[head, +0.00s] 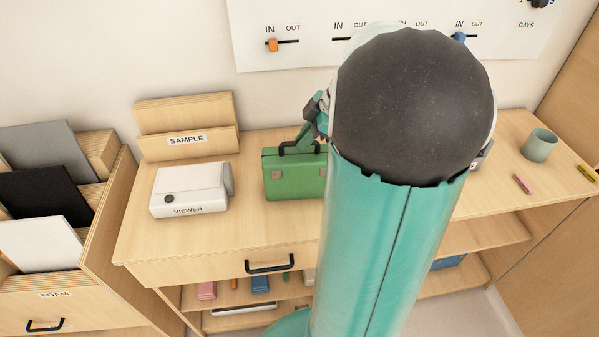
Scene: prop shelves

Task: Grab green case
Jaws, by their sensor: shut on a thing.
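The green case (294,178) is a small box with a dark handle and light clasps, upright on the wooden desk, right of the white viewer. My gripper (305,143) is at the top of the case and shut on its dark handle. My teal arm with its large dark joint covers the case's right end and part of the gripper. I cannot tell whether the case touches the desk.
The white viewer (190,190) stands left of the case, with a wooden sample holder (186,145) behind it. A green cup (539,145) and a pink piece (522,184) are at the right. The desk's front left is clear, above a drawer handle (269,266).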

